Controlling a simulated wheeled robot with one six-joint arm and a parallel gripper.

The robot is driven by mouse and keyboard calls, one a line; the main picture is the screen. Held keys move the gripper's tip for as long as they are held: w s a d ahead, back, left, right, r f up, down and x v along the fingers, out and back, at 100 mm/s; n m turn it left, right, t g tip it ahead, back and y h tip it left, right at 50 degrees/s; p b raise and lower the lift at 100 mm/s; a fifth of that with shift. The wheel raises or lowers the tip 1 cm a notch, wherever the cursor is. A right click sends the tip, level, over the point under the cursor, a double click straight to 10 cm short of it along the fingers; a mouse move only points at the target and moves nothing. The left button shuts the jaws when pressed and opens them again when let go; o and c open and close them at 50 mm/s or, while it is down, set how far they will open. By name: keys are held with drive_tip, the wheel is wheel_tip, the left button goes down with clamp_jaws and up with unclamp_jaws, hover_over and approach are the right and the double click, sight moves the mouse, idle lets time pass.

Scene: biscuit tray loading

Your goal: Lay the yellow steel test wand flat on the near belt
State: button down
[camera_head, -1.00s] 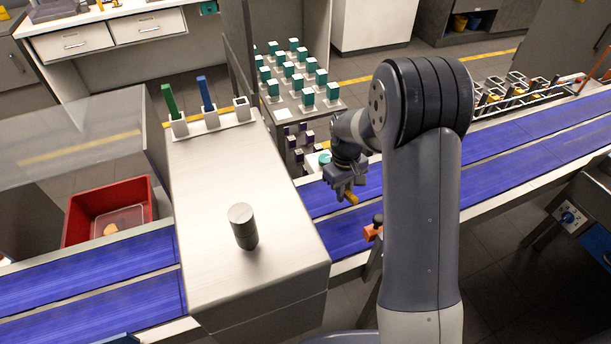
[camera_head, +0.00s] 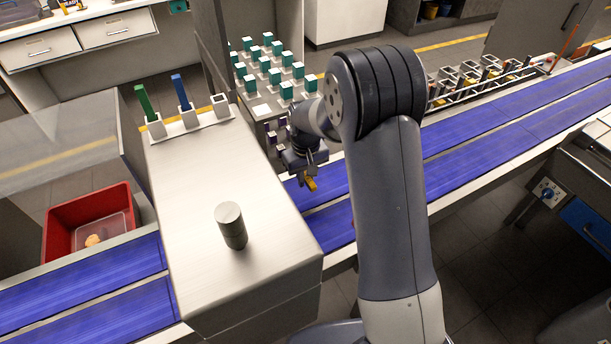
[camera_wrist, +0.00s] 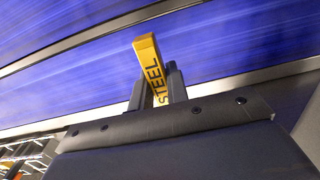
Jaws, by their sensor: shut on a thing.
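The yellow wand (camera_head: 312,184) is held in my gripper (camera_head: 308,176), above the blue belts just right of the metal housing. In the wrist view, the wand (camera_wrist: 149,62) shows the dark letters "STEEL" and sticks out past the fingers of my gripper (camera_wrist: 158,88). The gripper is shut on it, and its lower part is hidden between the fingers. Blue belt surface shows behind the wand, with no visible contact. The near belt (camera_head: 480,163) runs beside the far belt (camera_head: 480,124), with a metal rail between them. My arm covers part of both.
The metal housing (camera_head: 275,255) spans the belts, with a grey cylinder (camera_head: 231,228) and a holder with green and blue sticks (camera_head: 190,125) on top. A stand of teal-topped blocks (camera_head: 262,110) is behind my gripper. A rack (camera_head: 470,85) lines the far side. The right-hand belts are clear.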

sight(306, 197)
wheel_tip(306, 197, down, 6)
drive_tip(key=b, duration=0.3)
drive_tip(key=shift+r+b, duration=0.25)
drive_tip(key=shift+b, duration=0.15)
drive_tip(key=shift+s+d+f+b, duration=0.15)
drive_tip(key=shift+s+f+b, duration=0.35)
drive_tip(key=shift+f, duration=0.2)
drive_tip(key=c, duration=1.3)
unclamp_jaws()
drive_tip(key=shift+w+d, duration=0.1)
drive_tip(key=r, duration=0.3)
drive_tip(key=r+b, duration=0.1)
drive_tip(key=r, duration=0.7)
drive_tip(key=shift+w+r+b, duration=0.15)
drive_tip(key=shift+w+b, duration=0.1)
drive_tip(key=shift+b, duration=0.15)
drive_tip(key=shift+r, duration=0.7)
